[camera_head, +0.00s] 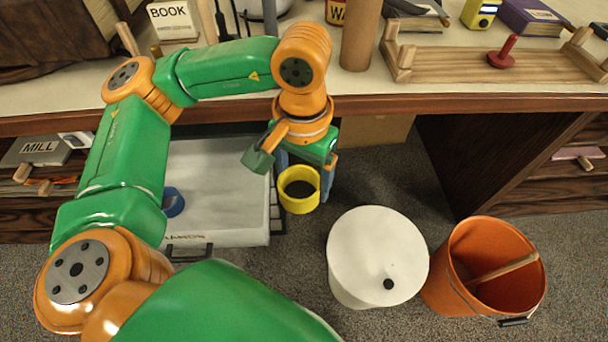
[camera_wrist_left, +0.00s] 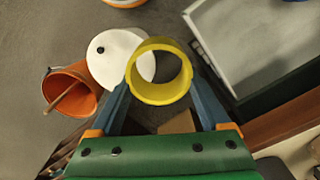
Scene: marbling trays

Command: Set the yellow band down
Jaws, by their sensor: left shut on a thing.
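The yellow band (camera_head: 299,206) is a short open ring, held in the air between the fingers of my left gripper (camera_head: 305,178). In the left wrist view the yellow band (camera_wrist_left: 160,96) sits between the two blue-grey fingers of the left gripper (camera_wrist_left: 160,82), which are shut on its outside. In the head view it shows just right of the white tray's right edge, with dark seen through it. How high it hangs is hard to tell. My right gripper is not in view.
A white tray (camera_head: 230,190) stands low at left, with a blue ring (camera_head: 173,203) at its left. A white round-topped container (camera_head: 377,245) and an orange bucket (camera_head: 440,285) with a stick stand on the carpet (camera_head: 300,262). The bench edge (camera_head: 440,103) runs behind.

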